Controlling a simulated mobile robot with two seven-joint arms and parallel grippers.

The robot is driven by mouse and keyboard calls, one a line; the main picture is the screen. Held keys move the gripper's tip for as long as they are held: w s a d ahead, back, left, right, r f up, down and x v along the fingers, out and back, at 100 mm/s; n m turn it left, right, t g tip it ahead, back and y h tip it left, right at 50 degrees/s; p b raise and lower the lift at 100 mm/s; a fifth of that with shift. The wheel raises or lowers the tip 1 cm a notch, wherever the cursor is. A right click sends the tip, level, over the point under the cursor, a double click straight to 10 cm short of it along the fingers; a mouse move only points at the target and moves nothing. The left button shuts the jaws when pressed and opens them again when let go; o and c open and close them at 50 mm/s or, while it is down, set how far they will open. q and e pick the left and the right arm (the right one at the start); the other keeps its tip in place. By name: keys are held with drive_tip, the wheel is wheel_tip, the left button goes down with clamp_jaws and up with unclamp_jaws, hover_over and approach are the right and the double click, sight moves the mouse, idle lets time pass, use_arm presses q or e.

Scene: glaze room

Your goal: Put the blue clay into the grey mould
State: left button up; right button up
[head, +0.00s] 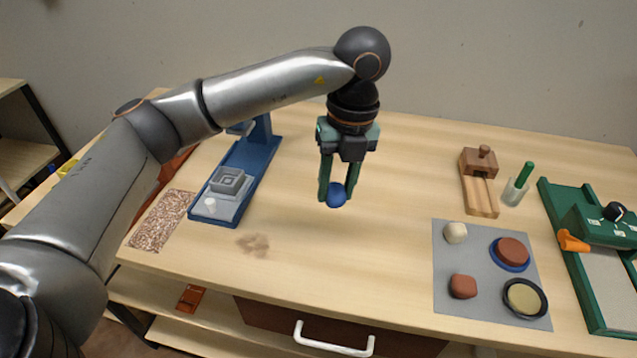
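The blue clay (336,194) is a small round lump between the fingertips of my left gripper (335,190). The fingers touch it from both sides, and it appears held above the bare table. The grey mould (227,181) is a square block with a stepped square recess, on the blue press base (206,211) to the left of the gripper. My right gripper is not in view.
My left arm stretches above the left side of the table. A grey mat (456,275) with clay lumps and round dishes lies at the right, near a wooden press (480,190), a cup (514,192) and a green machine (585,225). A speckled mat (160,220) lies at the left.

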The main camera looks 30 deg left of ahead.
use_arm(q)
drive_tip(key=shift+s+d+r, duration=0.15)
drive_tip(key=shift+d+r, duration=0.05)
drive_tip(key=shift+d, duration=0.25)
drive_tip(key=a+r, duration=0.1)
drive_tip(key=a, duration=0.3)
drive_tip(key=w+a+r+p, duration=0.1)
drive_tip(key=a, duration=0.8)
drive_tip(key=shift+w+a+r, duration=0.15)
drive_tip(key=shift+w+r, duration=0.15)
drive_tip(key=shift+r, duration=0.1)
drive_tip(key=shift+w+a+f, duration=0.3)
drive_tip(key=shift+a+f, duration=0.6)
drive_tip(key=shift+a, duration=1.5)
drive_tip(key=shift+w+a+f, duration=0.3)
drive_tip(key=shift+a+f, duration=0.6)
drive_tip(key=shift+a, duration=1.55)
drive_tip(key=shift+w+a+f, duration=0.3)
drive_tip(key=shift+a+f, duration=0.6)
drive_tip(key=shift+a, duration=1.5)
drive_tip(key=shift+f, duration=0.25)
drive_tip(key=shift+f+b, duration=0.7)
drive_tip(key=shift+f, duration=1.2)
drive_tip(key=shift+f, duration=0.1)
